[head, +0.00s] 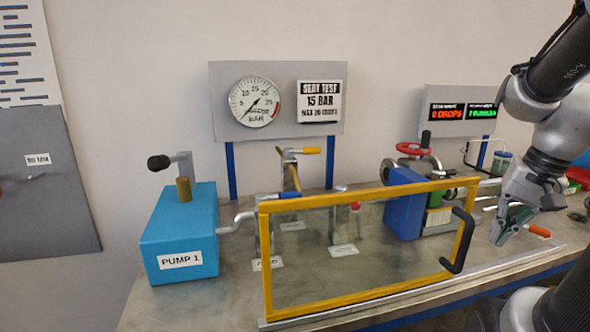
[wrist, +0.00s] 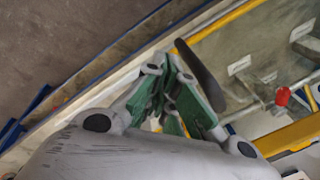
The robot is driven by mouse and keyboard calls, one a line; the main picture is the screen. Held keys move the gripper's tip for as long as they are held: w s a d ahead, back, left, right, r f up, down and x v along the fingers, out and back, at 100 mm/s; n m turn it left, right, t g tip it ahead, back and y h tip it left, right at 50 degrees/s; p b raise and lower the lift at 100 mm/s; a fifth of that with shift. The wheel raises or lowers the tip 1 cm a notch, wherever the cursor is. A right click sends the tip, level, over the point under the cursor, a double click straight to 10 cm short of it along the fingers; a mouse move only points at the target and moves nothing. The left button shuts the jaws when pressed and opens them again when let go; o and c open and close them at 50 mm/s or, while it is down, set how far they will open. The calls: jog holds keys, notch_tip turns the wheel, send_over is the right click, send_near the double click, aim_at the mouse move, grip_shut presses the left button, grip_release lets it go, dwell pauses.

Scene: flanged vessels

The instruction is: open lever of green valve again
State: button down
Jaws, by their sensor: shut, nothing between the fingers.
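My gripper (head: 503,232) is shut and empty at the right of the bench, low over its front part, just right of the black door handle (head: 459,241). Its green fingers also show in the wrist view (wrist: 170,98). An orange-handled lever (head: 538,231) is close to the right of the fingers; I cannot tell whether they touch. I cannot clearly pick out a green valve body. Other levers have a yellow handle (head: 305,151) and a blue handle (head: 285,195), behind and beside the clear screen. A red knob (head: 355,206) shows behind the screen and in the wrist view (wrist: 282,96).
A yellow-framed clear screen (head: 348,301) stands along the front of the bench. Behind it is a clamp with a blue block (head: 404,213) and red handwheel (head: 413,149). A blue pump (head: 180,235) and a pressure gauge (head: 254,102) are to the left.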

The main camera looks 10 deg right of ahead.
jog(key=s+a+r+n+t+h, duration=0.1)
jog(key=a+r+n, duration=0.3)
jog(key=a+n, duration=0.4)
jog(key=shift+s+r+t, duration=0.25)
jog(key=shift+s+t, duration=0.25)
jog(key=shift+s, duration=0.1)
dwell(0.8)
